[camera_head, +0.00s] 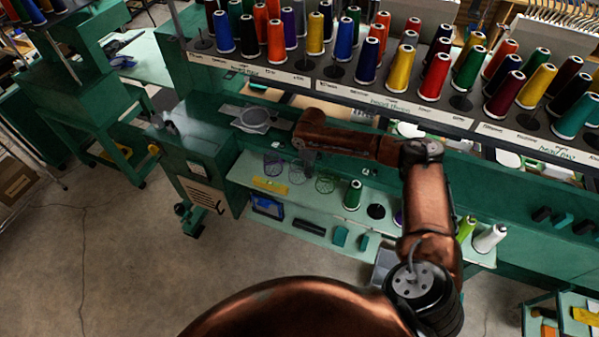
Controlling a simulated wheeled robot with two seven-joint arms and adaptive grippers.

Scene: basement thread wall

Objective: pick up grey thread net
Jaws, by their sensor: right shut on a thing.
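My right arm reaches in from the lower right across the green machine. Its gripper (308,160) points down over the shelf, small and dark in this view. It is shut on the grey thread net (297,173), a small dim mesh cup partly hidden by the fingers. The net is in the middle of a row of nets at the shelf's back; I cannot tell whether it touches the shelf. A purple net (273,166) is just to its left and a green net (326,183) just to its right. My left gripper is out of view.
The pale green shelf (262,208) also carries a blue box (267,207), a dark bar (308,229), teal blocks and a green thread cone (352,195). A rack (330,88) of many coloured cones overhangs behind my forearm.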

